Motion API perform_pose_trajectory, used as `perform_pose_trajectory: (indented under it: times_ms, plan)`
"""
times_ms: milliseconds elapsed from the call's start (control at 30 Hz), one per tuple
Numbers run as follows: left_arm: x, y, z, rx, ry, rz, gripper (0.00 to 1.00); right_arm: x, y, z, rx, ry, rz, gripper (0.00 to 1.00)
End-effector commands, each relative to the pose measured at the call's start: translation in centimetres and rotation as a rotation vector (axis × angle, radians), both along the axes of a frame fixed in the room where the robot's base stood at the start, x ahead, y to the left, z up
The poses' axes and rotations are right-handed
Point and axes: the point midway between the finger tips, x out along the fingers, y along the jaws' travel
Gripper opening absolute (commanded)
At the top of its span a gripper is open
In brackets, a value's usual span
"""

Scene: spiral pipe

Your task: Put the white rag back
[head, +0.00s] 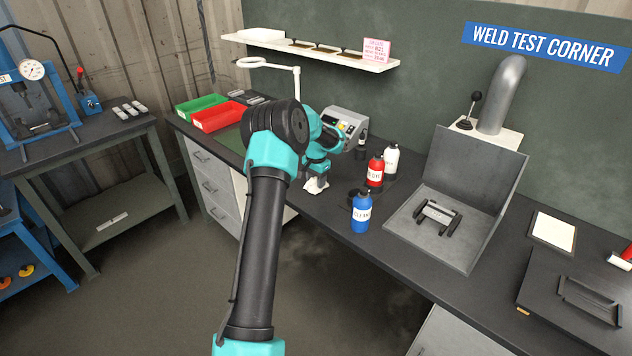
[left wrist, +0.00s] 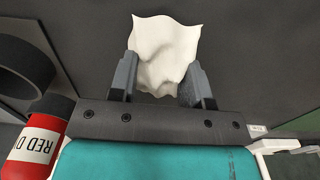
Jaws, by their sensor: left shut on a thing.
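The white rag (head: 316,186) is crumpled between the fingers of my left gripper (head: 318,178), low over the dark bench top near its front edge. In the left wrist view the rag (left wrist: 163,52) bulges out between the two fingers of the gripper (left wrist: 163,85), which is shut on it. I cannot tell whether the rag touches the bench. My right gripper is not in view.
A blue bottle (head: 362,212), a red bottle (head: 375,172) and a white bottle (head: 390,160) stand right of the gripper. The red bottle also shows in the left wrist view (left wrist: 35,140). Green (head: 197,104) and red (head: 218,117) trays lie left. A metal booth (head: 465,190) stands farther right.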

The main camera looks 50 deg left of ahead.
Motion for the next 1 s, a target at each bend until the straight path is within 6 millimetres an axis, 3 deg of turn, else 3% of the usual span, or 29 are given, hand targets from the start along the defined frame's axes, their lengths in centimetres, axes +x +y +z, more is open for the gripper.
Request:
perform_pose_trajectory:
  times_ms: [467,500,700,1000]
  plan:
    - [-0.02,0.02,-0.82,0.0,-0.001,0.0,0.22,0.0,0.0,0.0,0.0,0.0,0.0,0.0]
    - [-0.02,0.02,-0.77,0.0,-0.001,0.0,0.48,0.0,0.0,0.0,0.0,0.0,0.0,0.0]
    - [-0.02,0.02,-0.76,0.0,-0.001,0.0,0.67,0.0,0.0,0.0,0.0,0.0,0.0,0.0]
    - [-0.01,0.02,-0.66,0.001,-0.001,0.0,0.7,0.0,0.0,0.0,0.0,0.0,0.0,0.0]
